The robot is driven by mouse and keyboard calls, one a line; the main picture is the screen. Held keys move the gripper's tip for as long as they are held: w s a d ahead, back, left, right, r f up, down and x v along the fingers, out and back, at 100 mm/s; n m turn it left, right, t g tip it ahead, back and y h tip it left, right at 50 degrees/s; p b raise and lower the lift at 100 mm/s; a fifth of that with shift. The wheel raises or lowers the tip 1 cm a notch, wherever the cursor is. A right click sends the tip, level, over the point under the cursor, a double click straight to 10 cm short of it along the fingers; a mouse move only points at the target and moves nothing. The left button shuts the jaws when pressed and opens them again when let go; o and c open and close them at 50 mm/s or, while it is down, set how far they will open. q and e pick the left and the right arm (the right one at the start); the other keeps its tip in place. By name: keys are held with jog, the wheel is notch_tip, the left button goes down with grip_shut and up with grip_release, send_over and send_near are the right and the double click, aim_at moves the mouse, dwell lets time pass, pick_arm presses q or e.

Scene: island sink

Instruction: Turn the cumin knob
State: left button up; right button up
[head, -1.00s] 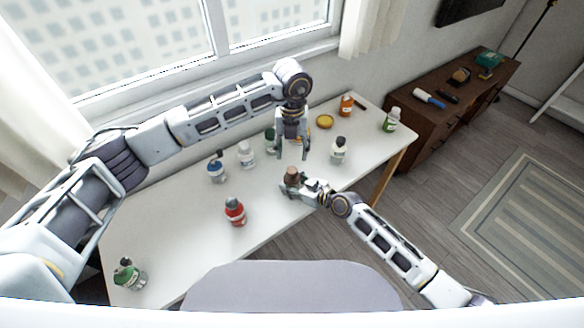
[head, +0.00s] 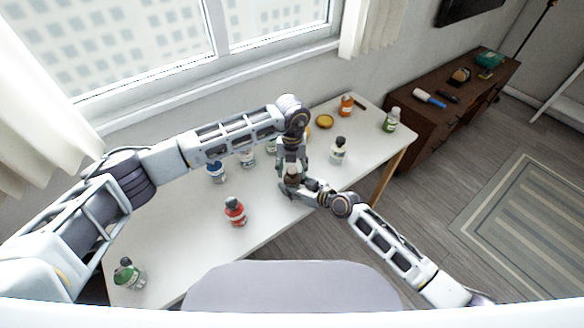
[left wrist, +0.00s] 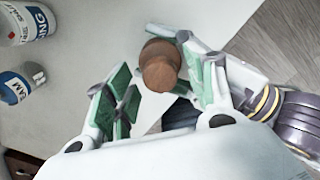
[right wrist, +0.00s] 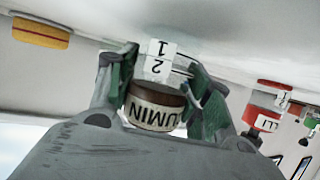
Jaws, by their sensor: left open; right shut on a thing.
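The cumin bottle (right wrist: 155,106) shows upside down in the right wrist view, with a brown body, a CUMIN label and white faces marked 1 and 2. My right gripper (right wrist: 163,88) is shut on it. In the left wrist view its round brown knob (left wrist: 160,65) lies between the fingertips of my left gripper (left wrist: 165,82), which is open. The knob looks closer to the right-hand finger; I cannot tell if they touch. In the head view my left gripper (head: 291,162) is right above the bottle, partly hiding it, and my right gripper (head: 302,191) comes from the right.
A red bottle (head: 235,212) stands to the left of the grippers and a white bottle (head: 339,151) to the right. Blue (head: 217,172) and other bottles stand behind. A green bottle (head: 128,275) is at the near left. The front middle of the white table is clear.

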pick_arm(q)
jog(key=shift+c, duration=0.2)
jog(key=c, duration=1)
jog(key=shift+m, duration=0.5)
jog(key=shift+c, duration=0.2)
jog(key=m, duration=0.4)
jog(key=shift+m, duration=0.3)
jog(key=m, duration=0.5)
jog(key=shift+m, duration=0.3)
jog(key=m, duration=0.5)
jog(key=shift+m, duration=2.8)
